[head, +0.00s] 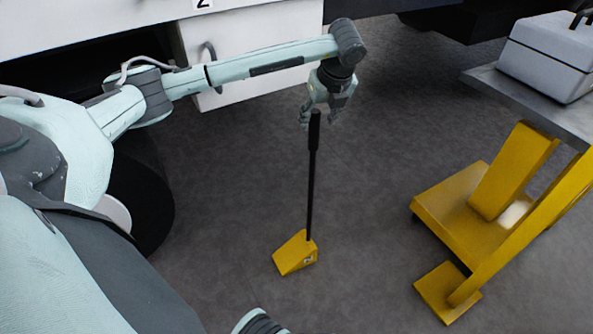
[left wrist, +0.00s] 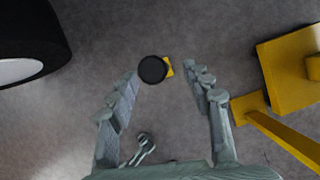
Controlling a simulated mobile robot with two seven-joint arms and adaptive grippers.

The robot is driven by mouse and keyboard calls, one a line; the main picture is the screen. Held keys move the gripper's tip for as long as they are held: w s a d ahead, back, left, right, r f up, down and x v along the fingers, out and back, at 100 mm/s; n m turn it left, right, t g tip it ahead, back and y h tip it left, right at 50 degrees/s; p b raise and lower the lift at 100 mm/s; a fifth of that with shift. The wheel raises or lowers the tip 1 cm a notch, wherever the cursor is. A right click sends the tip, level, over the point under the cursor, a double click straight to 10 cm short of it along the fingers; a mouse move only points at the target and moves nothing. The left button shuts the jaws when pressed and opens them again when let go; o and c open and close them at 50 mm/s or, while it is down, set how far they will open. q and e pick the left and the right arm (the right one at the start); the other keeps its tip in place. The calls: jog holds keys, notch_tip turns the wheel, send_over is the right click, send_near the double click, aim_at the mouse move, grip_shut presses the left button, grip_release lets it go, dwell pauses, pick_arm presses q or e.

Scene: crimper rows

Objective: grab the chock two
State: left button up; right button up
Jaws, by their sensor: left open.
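The chock is a yellow wedge (head: 296,253) on the grey floor in the head view, with a small label on its side. A long black handle (head: 312,175) rises upright from it. My left gripper (head: 318,116) is open at the top of the handle, fingers pointing down. In the left wrist view the round black handle top (left wrist: 153,69) shows at the fingertips, nearer the left finger, and hides most of the yellow wedge (left wrist: 169,67) below. I cannot tell whether a finger touches the handle. My right gripper is not in view.
A yellow stand (head: 470,215) with a grey top (head: 540,108) carrying a white case (head: 550,55) is at the right. A white vehicle body with a number 2 plate (head: 203,4) is at the back. A black wheel (head: 146,200) is at the left. Floor around the chock is clear.

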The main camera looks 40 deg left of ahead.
aim_at(314, 130)
pick_arm(q)
jog(key=x, duration=0.5)
jog(key=shift+s+f, duration=0.25)
jog(key=shift+c, duration=0.2)
grip_shut()
jog(key=shift+w+a+r, duration=0.1)
jog(key=shift+r, duration=0.05)
